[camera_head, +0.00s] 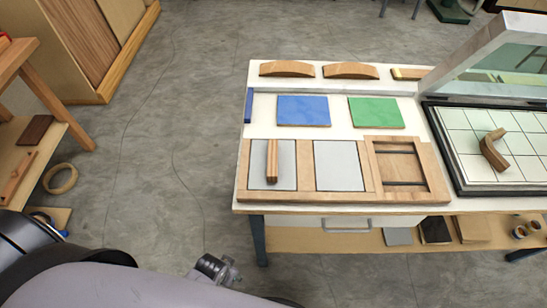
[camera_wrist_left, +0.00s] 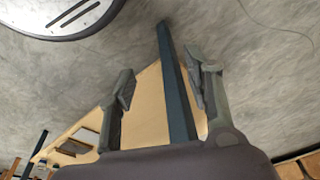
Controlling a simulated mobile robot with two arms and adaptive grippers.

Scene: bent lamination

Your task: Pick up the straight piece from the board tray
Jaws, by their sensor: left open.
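The straight piece (camera_head: 272,160) is a short wooden bar. It lies lengthwise on the grey left panel of the wooden board tray (camera_head: 309,190), near the tray's left side on the white table. My left gripper (camera_head: 222,270) is in front of the table and to its left, apart from the straight piece. In the left wrist view its two fingers (camera_wrist_left: 160,85) are spread with nothing held. Behind them are a dark table leg and the lower shelf. The straight piece is not visible in the wrist view. My right gripper is not in view.
Blue (camera_head: 303,110) and green (camera_head: 376,113) squares lie behind the tray. Curved wooden pieces (camera_head: 287,68) line the table's back. A bent piece (camera_head: 494,150) sits on the tiled press bed (camera_head: 515,165) at right, under a raised lid. The table leg (camera_head: 259,240) stands near my left gripper.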

